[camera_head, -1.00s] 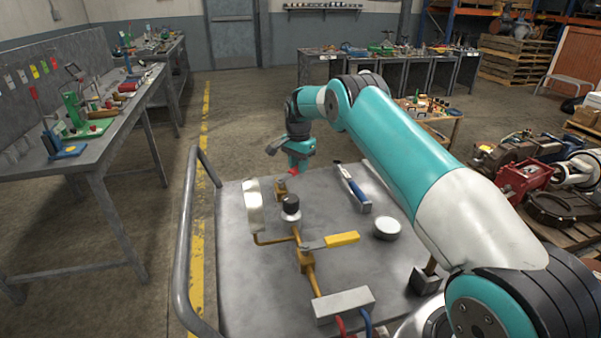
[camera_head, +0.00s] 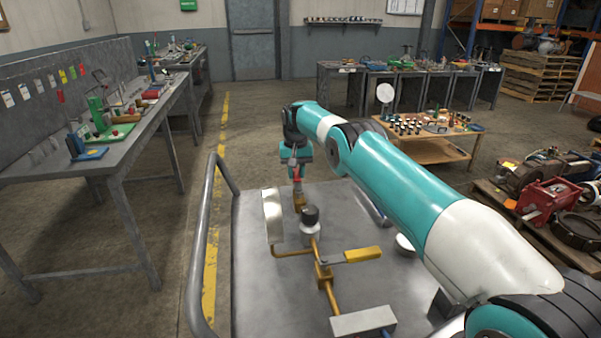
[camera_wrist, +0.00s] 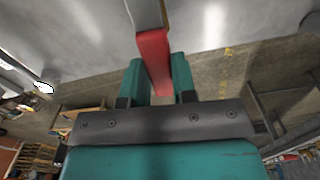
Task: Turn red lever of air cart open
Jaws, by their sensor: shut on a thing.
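The air cart (camera_head: 260,300) has a grey metal top with brass piping. The red lever (camera_head: 296,180) is at the cart's far end, above a small brass valve (camera_head: 299,201). My gripper (camera_head: 296,172) is at this lever. In the wrist view, the red lever (camera_wrist: 154,60) lies between the two teal fingers, and my gripper (camera_wrist: 158,80) is shut on it. Its bare metal part runs out of the top of the picture. The lever's exact angle to the pipe is hard to tell.
A yellow-handled lever (camera_head: 362,255), a gauge (camera_head: 273,215) and a dark-capped fitting (camera_head: 310,222) stand on the cart near my arm. A grey rail (camera_head: 200,240) borders the cart's left. A workbench (camera_head: 110,160) stands further left, with open floor between.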

